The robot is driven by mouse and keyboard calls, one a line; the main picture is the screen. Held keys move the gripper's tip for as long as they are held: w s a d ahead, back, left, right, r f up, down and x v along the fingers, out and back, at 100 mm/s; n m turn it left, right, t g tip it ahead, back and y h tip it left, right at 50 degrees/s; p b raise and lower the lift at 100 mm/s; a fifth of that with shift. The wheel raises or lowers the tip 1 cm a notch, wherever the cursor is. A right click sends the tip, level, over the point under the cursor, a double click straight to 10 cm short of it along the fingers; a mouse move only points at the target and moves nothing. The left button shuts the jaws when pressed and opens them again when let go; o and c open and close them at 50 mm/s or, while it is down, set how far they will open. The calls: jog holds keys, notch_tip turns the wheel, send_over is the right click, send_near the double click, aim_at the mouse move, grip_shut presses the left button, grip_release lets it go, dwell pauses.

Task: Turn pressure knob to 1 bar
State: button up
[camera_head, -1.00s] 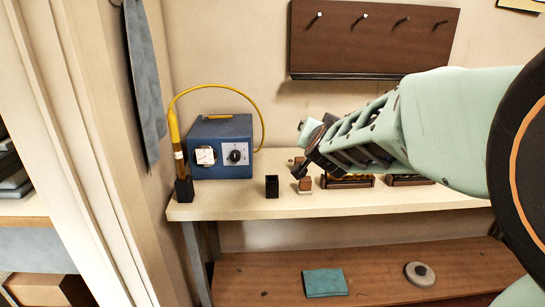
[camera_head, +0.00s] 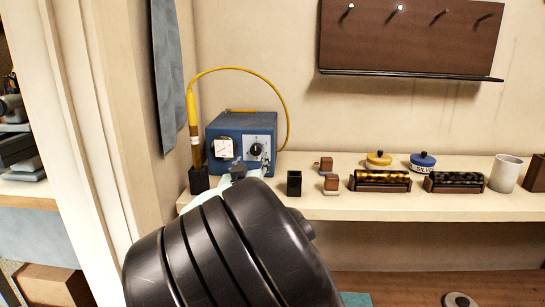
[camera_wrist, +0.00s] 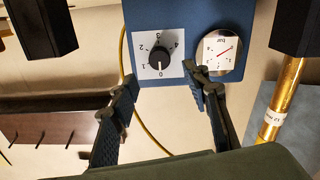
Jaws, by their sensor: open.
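The pressure knob (camera_head: 256,150) is a black dial on a white plate on the front of a blue box (camera_head: 228,128). In the wrist view the knob (camera_wrist: 159,57) has a scale from 0 to 4, and its white mark appears to point at 0. A round gauge marked "bar" (camera_wrist: 218,52) with a red needle sits beside it; its reading is too small to tell. My gripper (camera_wrist: 163,82) is open, its fingers spread either side of the knob's position in the picture, apparently not touching it. In the head view my arm largely hides the gripper.
A yellow cable loops from the box to a yellow pen-like tool (camera_head: 194,130) in a black holder (camera_head: 199,180). A black cup (camera_head: 294,183), small brown blocks (camera_head: 331,183) and dark racks (camera_head: 380,181) stand right on the shelf. A grey cloth (camera_head: 168,80) hangs left.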

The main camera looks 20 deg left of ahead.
aim_at(256, 151)
jog(key=b+x, duration=0.1)
jog(key=x, duration=0.6)
jog(key=shift+w, duration=0.25)
jog(key=c, duration=1.1)
jog(key=shift+m, duration=0.5)
jog(key=m+b, duration=0.1)
jog(key=m, duration=0.3)
jog(key=shift+d+f+m+b, duration=0.1)
jog(key=shift+m+b, duration=0.3)
jog(key=m+b, duration=0.2)
jog(key=m, duration=0.2)
jog(key=shift+m+b, duration=0.35)
jog(key=shift+m, duration=0.55)
